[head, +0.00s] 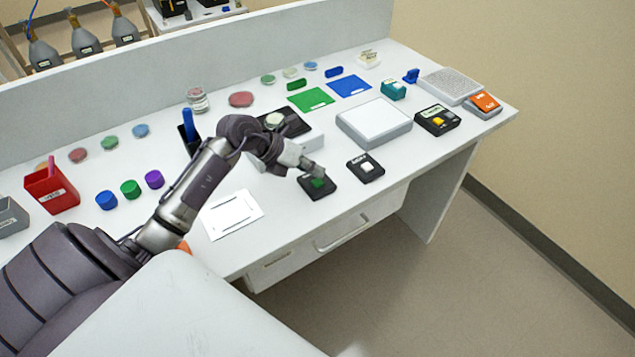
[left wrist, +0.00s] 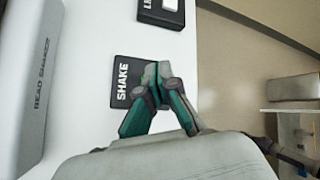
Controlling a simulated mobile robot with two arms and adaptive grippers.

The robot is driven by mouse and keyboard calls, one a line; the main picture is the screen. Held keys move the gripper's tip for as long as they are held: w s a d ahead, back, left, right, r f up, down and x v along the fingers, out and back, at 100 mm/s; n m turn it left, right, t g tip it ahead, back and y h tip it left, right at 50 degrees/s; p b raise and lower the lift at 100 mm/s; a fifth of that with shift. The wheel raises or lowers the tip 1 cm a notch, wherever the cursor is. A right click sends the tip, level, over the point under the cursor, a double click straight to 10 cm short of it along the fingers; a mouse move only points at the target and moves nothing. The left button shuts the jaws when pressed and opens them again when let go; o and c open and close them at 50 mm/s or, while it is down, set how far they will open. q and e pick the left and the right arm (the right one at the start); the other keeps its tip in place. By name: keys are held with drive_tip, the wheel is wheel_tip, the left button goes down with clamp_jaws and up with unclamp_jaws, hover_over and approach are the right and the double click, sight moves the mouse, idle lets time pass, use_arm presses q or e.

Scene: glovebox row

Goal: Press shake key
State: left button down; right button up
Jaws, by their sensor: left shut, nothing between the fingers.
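The shake key is a small black pad (head: 306,193) with a green button (head: 318,184), near the front edge of the white bench. In the left wrist view the pad (left wrist: 122,92) reads SHAKE, and the fingers cover most of its green button. My left gripper (head: 317,174) is shut and empty, pointing down over the green button. In the left wrist view its fingertips (left wrist: 157,72) meet right at the button. I cannot tell whether they touch it or whether it is pressed down. My right gripper is not in view.
A similar black pad with a white button (head: 366,168) sits just right of the shake key. A grey box marked BEAD SHAKER (left wrist: 38,85) stands behind it. A white card (head: 232,215) lies to the left. A pale flat box (head: 374,123) stands further right.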

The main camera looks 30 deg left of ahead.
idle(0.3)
use_arm(q)
drive_tip(key=shift+f+b, duration=0.35)
drive_tip(key=shift+f, duration=0.1)
